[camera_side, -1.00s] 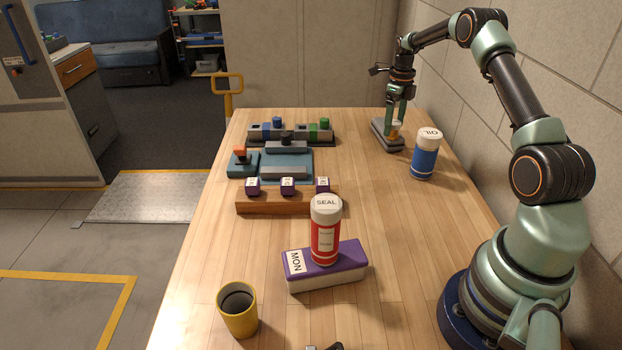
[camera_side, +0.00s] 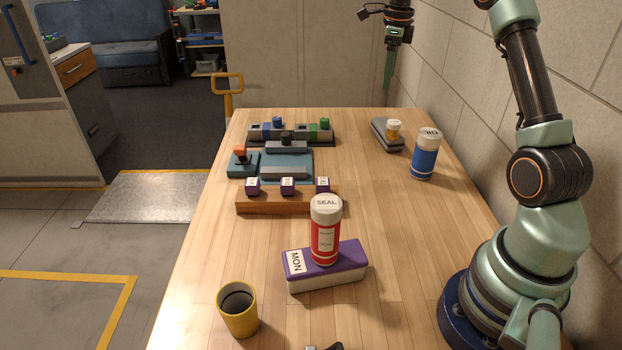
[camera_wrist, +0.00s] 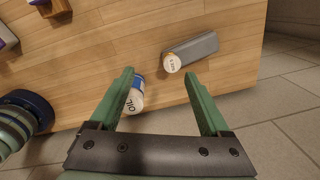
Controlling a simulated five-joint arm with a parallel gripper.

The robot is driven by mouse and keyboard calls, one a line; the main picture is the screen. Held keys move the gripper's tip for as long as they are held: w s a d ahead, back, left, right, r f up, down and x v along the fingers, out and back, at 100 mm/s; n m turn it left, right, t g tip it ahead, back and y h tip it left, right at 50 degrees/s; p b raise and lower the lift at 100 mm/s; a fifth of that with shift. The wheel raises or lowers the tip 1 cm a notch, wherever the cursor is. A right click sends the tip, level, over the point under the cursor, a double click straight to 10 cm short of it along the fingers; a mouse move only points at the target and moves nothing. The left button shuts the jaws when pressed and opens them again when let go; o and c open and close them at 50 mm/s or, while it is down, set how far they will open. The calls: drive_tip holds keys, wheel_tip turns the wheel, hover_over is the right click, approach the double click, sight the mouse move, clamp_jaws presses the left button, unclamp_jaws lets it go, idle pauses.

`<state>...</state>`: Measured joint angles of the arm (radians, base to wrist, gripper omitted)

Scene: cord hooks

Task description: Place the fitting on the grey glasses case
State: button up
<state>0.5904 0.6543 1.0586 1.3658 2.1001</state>
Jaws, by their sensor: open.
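The fitting (camera_side: 393,129), small with a white top and a yellow-orange body, stands on the grey glasses case (camera_side: 380,137) near its front end, at the back right of the table. In the wrist view the fitting (camera_wrist: 172,63) shows from above on one end of the grey case (camera_wrist: 200,45). My gripper (camera_side: 388,85) is raised well above the case, apart from the fitting. In the wrist view my gripper (camera_wrist: 160,80) has its two green fingers spread wide with nothing held between them.
A blue OIL bottle (camera_side: 425,155) stands just in front of the case. A red SEAL bottle (camera_side: 325,230) stands on a purple MON box (camera_side: 340,268). A yellow cup (camera_side: 238,308), a wooden block rack (camera_side: 280,203) and a blue-grey fixture (camera_side: 290,160) occupy the left side.

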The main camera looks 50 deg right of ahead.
drive_tip(key=s+a+r+n+t, duration=0.1)
drive_tip(key=s+a+r+n, duration=0.1)
drive_tip(key=a+r+n, duration=0.4)
drive_tip(key=s+a+r+n+t, duration=0.1)
drive_tip(key=s+a+n, duration=0.1)
drive_tip(key=a+n, duration=0.75)
drive_tip(key=s+a+f+n+t, duration=0.3)
drive_tip(key=s+a+f+n, duration=0.1)
drive_tip(key=s+a+n, duration=0.7)
drive_tip(key=a+n, duration=0.3)
drive_tip(key=n, duration=0.1)
drive_tip(key=shift+s, duration=0.35)
